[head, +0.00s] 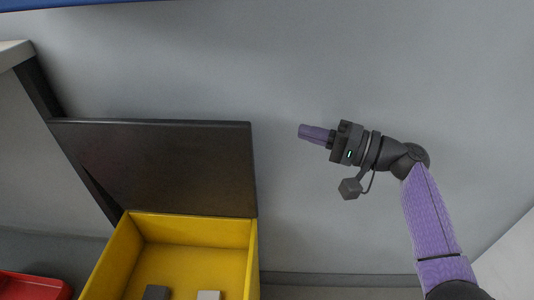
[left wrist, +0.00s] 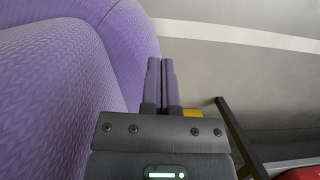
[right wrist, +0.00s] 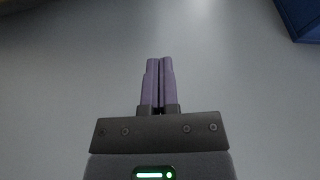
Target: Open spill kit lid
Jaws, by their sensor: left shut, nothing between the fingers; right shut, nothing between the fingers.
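The spill kit is a yellow box (head: 185,256) at the lower left of the head view. Its dark lid (head: 160,165) stands raised at the box's back edge, so the inside shows. My right gripper (head: 301,133) is shut and empty, to the right of the lid and apart from it, in front of the grey wall. It also shows shut in the right wrist view (right wrist: 158,80). My left gripper (left wrist: 160,80) is shut and empty in the left wrist view; the head view does not show it.
A dark block (head: 156,293) and a light block (head: 208,295) lie inside the box. A red container (head: 35,287) is at the lower left. A dark post with a pale top (head: 30,75) stands behind the lid. The space right of the box is clear.

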